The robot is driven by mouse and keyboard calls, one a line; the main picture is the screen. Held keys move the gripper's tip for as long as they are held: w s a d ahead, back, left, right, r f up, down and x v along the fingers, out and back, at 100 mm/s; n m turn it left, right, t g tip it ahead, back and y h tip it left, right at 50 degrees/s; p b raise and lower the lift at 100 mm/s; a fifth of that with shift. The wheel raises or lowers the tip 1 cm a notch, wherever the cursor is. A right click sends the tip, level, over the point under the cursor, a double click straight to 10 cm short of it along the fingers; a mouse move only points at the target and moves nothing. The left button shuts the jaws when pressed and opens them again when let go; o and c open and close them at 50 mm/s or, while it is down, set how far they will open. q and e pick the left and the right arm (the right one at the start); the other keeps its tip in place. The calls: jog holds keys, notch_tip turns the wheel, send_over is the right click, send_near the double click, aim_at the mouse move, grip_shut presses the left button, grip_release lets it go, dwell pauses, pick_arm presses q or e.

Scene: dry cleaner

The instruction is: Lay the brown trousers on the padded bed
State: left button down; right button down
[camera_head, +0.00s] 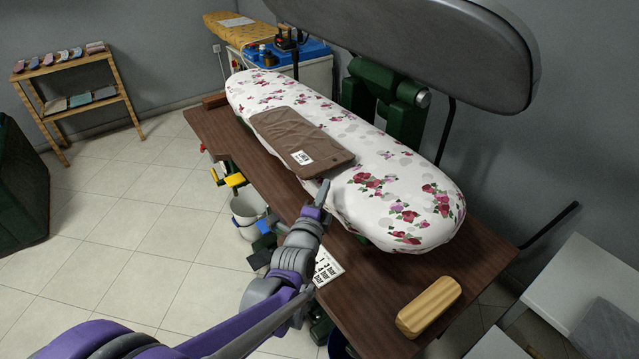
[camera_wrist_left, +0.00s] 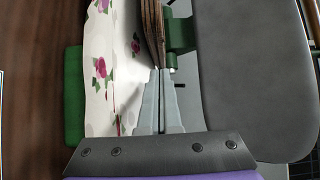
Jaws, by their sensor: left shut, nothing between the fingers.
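The brown trousers (camera_head: 296,139) lie folded and flat on the floral padded bed (camera_head: 404,201), with a white label near their near end. One edge reaches the bed's front side. My left gripper (camera_head: 323,190) is shut and empty, just in front of the trousers' near corner; I cannot tell whether it touches them. In the left wrist view its fingers (camera_wrist_left: 160,98) are together, with the brown trousers (camera_wrist_left: 152,30) seen edge-on past the tips and the floral bed (camera_wrist_left: 118,60) beside them. My right gripper is not in view.
The grey upper press plate (camera_head: 430,40) is raised above the bed. A wooden block (camera_head: 429,306) lies on the brown table (camera_head: 370,300) at the near end. White buckets (camera_head: 248,209) stand on the floor. A wooden shelf (camera_head: 72,84) stands at far left.

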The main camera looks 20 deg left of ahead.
pick_arm(q)
jog(key=shift+w+a, duration=0.75)
jog(key=shift+a, duration=0.15)
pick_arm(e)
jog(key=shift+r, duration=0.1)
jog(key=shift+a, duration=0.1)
